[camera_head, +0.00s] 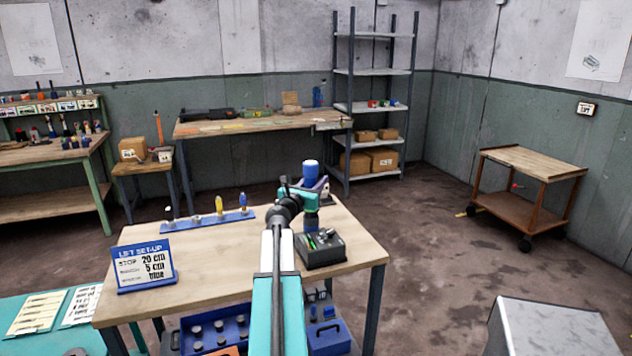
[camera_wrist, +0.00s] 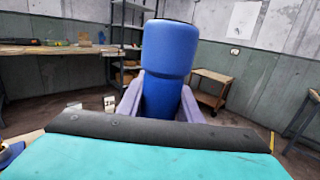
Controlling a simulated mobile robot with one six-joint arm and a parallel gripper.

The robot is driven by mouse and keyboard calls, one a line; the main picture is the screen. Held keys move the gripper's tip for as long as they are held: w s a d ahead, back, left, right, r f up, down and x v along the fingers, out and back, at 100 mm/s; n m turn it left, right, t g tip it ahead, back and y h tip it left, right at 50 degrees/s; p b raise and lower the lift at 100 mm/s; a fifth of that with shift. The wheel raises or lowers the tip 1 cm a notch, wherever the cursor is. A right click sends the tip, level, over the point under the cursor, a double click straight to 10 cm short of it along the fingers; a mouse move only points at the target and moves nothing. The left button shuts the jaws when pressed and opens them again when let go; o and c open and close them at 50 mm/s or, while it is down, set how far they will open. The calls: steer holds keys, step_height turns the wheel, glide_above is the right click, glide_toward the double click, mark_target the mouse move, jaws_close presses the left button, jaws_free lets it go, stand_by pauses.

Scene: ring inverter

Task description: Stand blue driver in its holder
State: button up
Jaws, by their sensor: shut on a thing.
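The blue driver (camera_head: 311,174) is upright in my gripper (camera_head: 309,188), above the right part of the near table. In the wrist view its thick blue handle (camera_wrist: 168,65) stands between the two pale lilac fingers of my gripper (camera_wrist: 162,103), which are shut on it. Its lower part shows below the gripper, partly hidden by my arm. A dark grey box (camera_head: 334,257) with green items on top is just under it. I cannot tell whether the driver touches this box, or whether the box is its holder.
A blue rail (camera_head: 180,225) with several small upright tools, one yellow and one blue, stands left of my arm. A blue-framed sign (camera_head: 145,266) stands at the near table's (camera_head: 215,267) left. Blue bins (camera_head: 212,328) sit below. A wooden cart (camera_head: 535,160) stands at the right.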

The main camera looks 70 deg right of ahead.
steer(key=shift+f+b, duration=0.65)
steer(key=shift+f, duration=0.45)
stand_by(0.3)
steer(key=o, duration=1.2)
steer(key=shift+o, duration=0.5)
steer(key=shift+f, duration=0.1)
steer(key=shift+a, duration=0.15)
steer(key=w+a+b, duration=0.1)
steer(key=a+b, duration=0.1)
steer(key=a, duration=1.1)
steer(key=shift+w+a+f, duration=0.25)
steer(key=shift+w+f, duration=0.05)
steer(key=shift+f, duration=0.1)
